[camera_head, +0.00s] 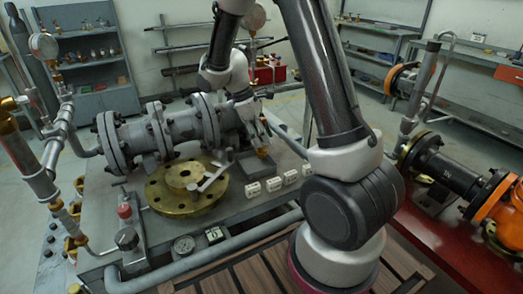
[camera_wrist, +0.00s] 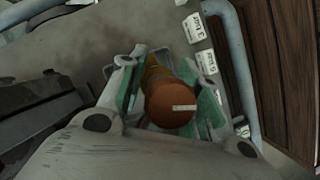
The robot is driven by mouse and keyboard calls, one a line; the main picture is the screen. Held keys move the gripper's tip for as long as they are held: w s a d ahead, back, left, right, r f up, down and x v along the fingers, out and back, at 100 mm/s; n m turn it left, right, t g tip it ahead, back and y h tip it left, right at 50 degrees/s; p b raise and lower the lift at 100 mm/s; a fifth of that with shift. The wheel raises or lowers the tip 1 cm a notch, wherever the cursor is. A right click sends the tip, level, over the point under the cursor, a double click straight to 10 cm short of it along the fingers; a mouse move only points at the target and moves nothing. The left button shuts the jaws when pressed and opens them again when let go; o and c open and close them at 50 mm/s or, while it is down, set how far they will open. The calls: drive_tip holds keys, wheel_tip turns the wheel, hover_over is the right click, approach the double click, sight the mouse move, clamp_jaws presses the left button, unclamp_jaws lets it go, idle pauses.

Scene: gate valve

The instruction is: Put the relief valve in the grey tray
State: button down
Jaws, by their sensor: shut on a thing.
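The relief valve appears as a brass and orange-brown cylindrical piece (camera_wrist: 170,96) between the fingers of my gripper (camera_wrist: 168,98) in the wrist view. Its round cap faces the camera and carries a small pale label. My gripper (camera_head: 257,128) also shows in the head view, pointing down over the bench beside the grey pipe assembly, shut on the valve. The valve's brass lower end (camera_head: 263,153) shows below the fingers. A low dark grey piece, seemingly the grey tray (camera_head: 246,167), lies just left of and below it. I cannot tell whether the valve touches it.
A large brass flange (camera_head: 187,188) lies on the bench to the left. Several white label blocks (camera_head: 253,189) stand along the front. The flanged grey pipe (camera_head: 175,130) runs behind.

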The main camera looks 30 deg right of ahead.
drive_tip(key=shift+f, duration=2.3)
drive_tip(key=shift+f, duration=0.15)
drive_tip(key=c, duration=1)
unclamp_jaws()
drive_tip(key=shift+c, duration=0.2)
drive_tip(key=v, duration=1.2)
drive_tip(key=s+d+r+m+t+y, duration=0.25)
drive_tip(key=s+r+m, duration=0.25)
drive_tip(key=s+r, duration=0.55)
drive_tip(key=s+r+m+t, duration=0.1)
drive_tip(key=s+m+t, duration=0.1)
drive_tip(key=s, duration=0.5)
drive_tip(key=s+d+r+m+t+y, duration=0.1)
drive_tip(key=s+r+m+t, duration=0.1)
drive_tip(key=s, duration=0.5)
drive_tip(key=shift+m+t, duration=0.35)
drive_tip(key=shift+m, duration=0.45)
